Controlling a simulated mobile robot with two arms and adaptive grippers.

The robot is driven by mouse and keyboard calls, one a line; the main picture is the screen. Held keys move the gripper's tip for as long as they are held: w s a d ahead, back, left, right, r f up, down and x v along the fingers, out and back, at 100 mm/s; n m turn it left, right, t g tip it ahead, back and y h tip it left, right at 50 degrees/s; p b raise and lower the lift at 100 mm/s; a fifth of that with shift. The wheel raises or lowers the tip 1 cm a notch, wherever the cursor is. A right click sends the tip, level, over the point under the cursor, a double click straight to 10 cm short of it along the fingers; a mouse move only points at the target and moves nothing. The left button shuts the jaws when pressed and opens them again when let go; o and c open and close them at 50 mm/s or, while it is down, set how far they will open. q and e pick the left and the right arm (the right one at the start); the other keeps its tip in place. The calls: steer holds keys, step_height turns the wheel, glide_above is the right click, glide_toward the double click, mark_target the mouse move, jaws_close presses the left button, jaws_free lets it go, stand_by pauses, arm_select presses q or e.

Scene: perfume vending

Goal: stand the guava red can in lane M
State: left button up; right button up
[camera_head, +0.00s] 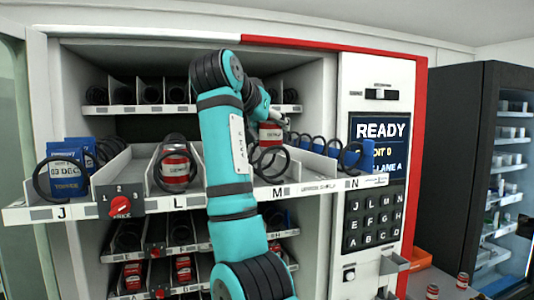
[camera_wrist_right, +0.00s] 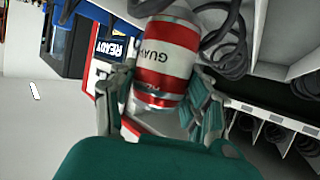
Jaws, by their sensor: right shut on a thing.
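The guava red can (camera_head: 270,134), red and white with silver ends, is over the lane marked M (camera_head: 278,191), behind the front of its dark coil (camera_head: 270,160). It looks about upright. In the right wrist view the can (camera_wrist_right: 166,62) shows "GUAV" lettering and sits between the fingers of my right gripper (camera_wrist_right: 160,104), with a coil close beside it. In the head view my right gripper (camera_head: 278,117) is at the can, partly hidden by its arm. I cannot tell whether the can's base touches the lane floor. My left gripper is not in view.
The pulled-out shelf has blue boxes (camera_head: 66,176) in lane J, a red can (camera_head: 175,168) in lane L and blue items (camera_head: 350,154) near lane N. A red knob (camera_head: 120,206) is on its front. A keypad panel (camera_head: 374,217) stands at right.

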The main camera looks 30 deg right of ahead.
mark_target(266, 149)
steer(key=shift+s+a+f+p, duration=0.1)
steer(key=shift+a+f+p, duration=0.2)
steer(key=shift+f, duration=0.35)
steer(key=shift+s+a+f+p, duration=0.1)
steer(key=shift+a+f, duration=0.3)
steer(key=shift+f, duration=0.2)
steer(key=f, duration=0.1)
steer(key=d+f, duration=0.1)
steer(key=shift+w+d+f+p, duration=0.1)
steer(key=shift+w+f+p, duration=0.2)
steer(key=shift+f+p, duration=0.05)
steer(key=shift+d+f, duration=0.15)
steer(key=shift+f, duration=0.25)
steer(key=shift+s, duration=0.1)
steer(key=shift+a+r, duration=0.1)
steer(key=shift+a, duration=0.25)
steer(key=o, duration=0.8)
steer(key=shift+f, duration=0.2)
steer(key=o, duration=0.5)
steer(key=shift+c, duration=0.2)
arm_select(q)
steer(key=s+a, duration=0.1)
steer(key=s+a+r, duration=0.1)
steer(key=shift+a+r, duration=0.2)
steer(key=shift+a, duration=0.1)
